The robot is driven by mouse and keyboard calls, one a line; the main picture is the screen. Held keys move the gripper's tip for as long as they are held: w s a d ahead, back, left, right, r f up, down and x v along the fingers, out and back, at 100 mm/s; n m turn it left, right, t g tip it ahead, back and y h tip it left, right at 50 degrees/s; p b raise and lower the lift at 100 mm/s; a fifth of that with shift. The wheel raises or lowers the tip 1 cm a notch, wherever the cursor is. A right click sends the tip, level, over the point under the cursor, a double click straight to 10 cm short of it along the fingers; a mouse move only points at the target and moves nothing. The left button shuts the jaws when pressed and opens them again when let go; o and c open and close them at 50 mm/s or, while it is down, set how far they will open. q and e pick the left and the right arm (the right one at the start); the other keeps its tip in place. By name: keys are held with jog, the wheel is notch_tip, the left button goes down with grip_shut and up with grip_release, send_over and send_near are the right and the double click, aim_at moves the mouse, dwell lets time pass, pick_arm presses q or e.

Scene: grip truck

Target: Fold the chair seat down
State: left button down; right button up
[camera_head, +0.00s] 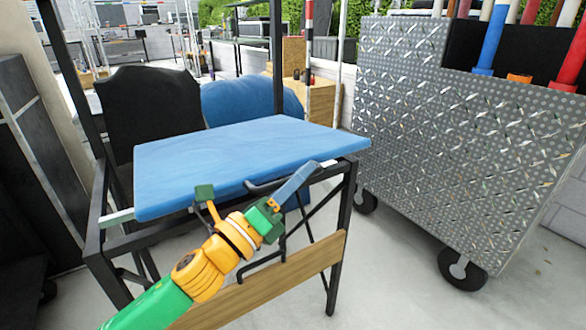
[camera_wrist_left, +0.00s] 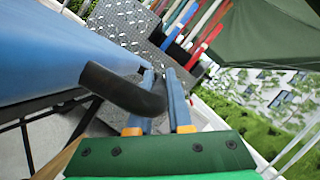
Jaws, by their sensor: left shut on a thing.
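The chair seat (camera_head: 240,155) is a flat blue panel, close to level with a slight tilt, in the black chair frame (camera_head: 340,240). Its edge also shows at the left of the left wrist view (camera_wrist_left: 50,55). A black bent handle (camera_head: 262,185) sticks out from the seat's front edge. My left gripper (camera_head: 297,182) is at this front edge, toward the right end. In the left wrist view, the handle (camera_wrist_left: 115,88) runs to the blue fingers, which are shut on it. The exact contact is partly hidden. My right gripper is not in view.
A tall silver diamond-plate cart (camera_head: 450,140) on casters stands close on the right, with coloured poles on top. A wooden board (camera_head: 260,285) spans the chair's lower front. A black cover (camera_head: 150,110) and a blue cushion-like thing (camera_head: 245,100) are behind the seat.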

pick_arm(q)
notch_tip(320, 180, down, 8)
jog(key=m+h+b, duration=0.1)
jog(key=m+b, duration=0.1)
jog(key=b, duration=0.3)
jog(key=shift+s+d+r+m+b, duration=0.2)
jog(key=shift+m+b, duration=0.1)
jog(key=shift+b, duration=0.05)
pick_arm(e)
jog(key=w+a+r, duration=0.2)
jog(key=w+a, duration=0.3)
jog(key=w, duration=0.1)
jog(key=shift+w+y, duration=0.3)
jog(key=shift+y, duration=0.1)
pick_arm(q)
jog(key=c, duration=1.1)
grip_release()
jog(key=shift+w+a, duration=0.1)
jog(key=v, duration=0.7)
jog(key=shift+a+r, duration=0.1)
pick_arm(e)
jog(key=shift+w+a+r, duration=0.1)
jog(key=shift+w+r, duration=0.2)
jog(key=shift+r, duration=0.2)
